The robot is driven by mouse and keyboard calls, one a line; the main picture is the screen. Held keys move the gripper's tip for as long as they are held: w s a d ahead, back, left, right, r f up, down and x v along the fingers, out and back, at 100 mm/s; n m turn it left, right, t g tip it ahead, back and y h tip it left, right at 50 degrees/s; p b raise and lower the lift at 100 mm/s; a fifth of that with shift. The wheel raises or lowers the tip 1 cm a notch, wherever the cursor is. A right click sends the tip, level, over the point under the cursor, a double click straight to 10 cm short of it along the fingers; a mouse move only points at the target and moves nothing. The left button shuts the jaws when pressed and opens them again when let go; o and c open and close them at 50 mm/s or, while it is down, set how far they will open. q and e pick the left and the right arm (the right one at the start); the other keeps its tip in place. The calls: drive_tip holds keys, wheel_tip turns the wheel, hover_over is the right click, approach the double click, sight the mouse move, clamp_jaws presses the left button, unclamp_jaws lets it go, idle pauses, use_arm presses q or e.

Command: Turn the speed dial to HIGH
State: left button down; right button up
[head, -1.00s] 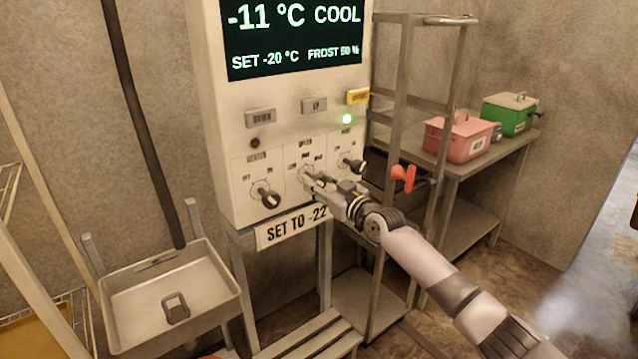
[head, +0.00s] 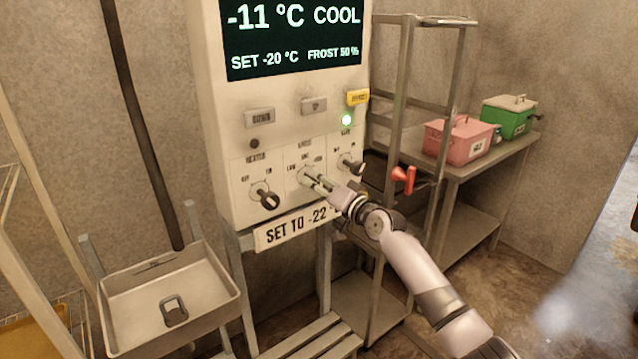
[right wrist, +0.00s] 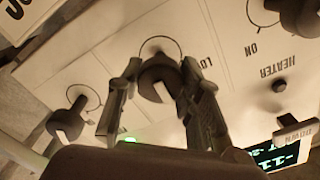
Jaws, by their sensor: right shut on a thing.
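The speed dial (right wrist: 158,82) is the middle knob on the control panel (head: 240,185). It is dark, with a thin ring around it, and shows in the right wrist view between my two fingers. My right gripper (head: 314,179) is shut on it, one finger on each side, as the right wrist view (right wrist: 158,92) also shows. In the head view the fingers mostly hide the dial, and I cannot tell its setting. Part of a LOW label shows beside it in the wrist view. My left gripper is not in view.
The heater knob (head: 266,198) is left of the speed dial, and another dark knob (head: 353,167) is close on its right. Above are grey buttons (head: 260,118), a yellow button (head: 357,97), a lit green lamp (head: 346,120) and the display (head: 292,40). A metal rack (head: 408,90) stands to the right.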

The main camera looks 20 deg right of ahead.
drive_tip(key=m+p, duration=0.1)
drive_tip(key=m, duration=0.3)
drive_tip(key=shift+m, duration=0.4)
drive_tip(key=m+p, duration=0.1)
drive_tip(key=m, duration=0.3)
drive_tip(key=shift+f+p, duration=0.15)
drive_tip(key=shift+p, duration=0.2)
drive_tip(key=shift+m, duration=0.4)
drive_tip(key=o, duration=1.2)
drive_tip(key=shift+d, duration=0.1)
drive_tip(key=shift+s+d, duration=0.15)
drive_tip(key=shift+s, duration=0.35)
drive_tip(key=v, duration=1.1)
